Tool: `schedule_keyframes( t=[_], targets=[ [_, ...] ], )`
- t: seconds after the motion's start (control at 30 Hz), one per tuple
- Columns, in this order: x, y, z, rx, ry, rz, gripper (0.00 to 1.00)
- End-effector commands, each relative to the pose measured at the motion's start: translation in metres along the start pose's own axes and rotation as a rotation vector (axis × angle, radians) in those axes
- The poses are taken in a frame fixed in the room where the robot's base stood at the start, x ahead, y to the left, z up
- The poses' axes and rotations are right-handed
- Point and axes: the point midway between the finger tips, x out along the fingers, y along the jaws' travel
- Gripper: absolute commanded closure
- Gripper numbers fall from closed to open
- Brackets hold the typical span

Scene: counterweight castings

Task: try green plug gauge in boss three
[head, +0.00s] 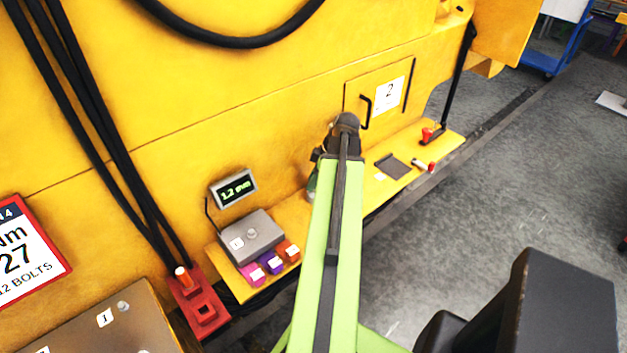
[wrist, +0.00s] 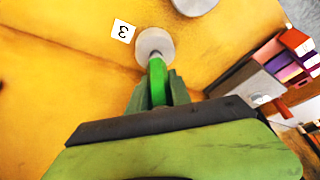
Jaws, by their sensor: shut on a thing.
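In the wrist view my gripper (wrist: 155,95) is shut on the green plug gauge (wrist: 157,78). The gauge points away from the jaws at a round grey boss (wrist: 155,40), beside a white label reading 3 (wrist: 122,31). The gauge's front end overlaps the boss's lower edge; I cannot tell whether it is touching, in the bore or short of it. In the head view my arm covers the gauge and this boss.
A second round grey boss (wrist: 195,4) is cut off at the top of the wrist view. In the head view a yellow ledge carries a grey block (head: 250,237) and coloured blocks (head: 270,262). A 1.2 mm display (head: 234,189) and red holder (head: 203,302) stand left of my arm.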

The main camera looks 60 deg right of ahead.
Motion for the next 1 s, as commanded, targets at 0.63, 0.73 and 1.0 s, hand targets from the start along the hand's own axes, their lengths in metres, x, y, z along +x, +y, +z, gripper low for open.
schedule_keyframes(
  t=[0.63, 0.73, 1.0],
  targets=[
    [-0.005, 0.000, -0.001, 0.001, 0.000, 0.000, 0.50],
    [-0.021, 0.000, -0.002, 0.001, 0.000, 0.000, 0.50],
    [-0.089, 0.000, -0.004, 0.002, 0.000, 0.001, 0.50]
  ],
)
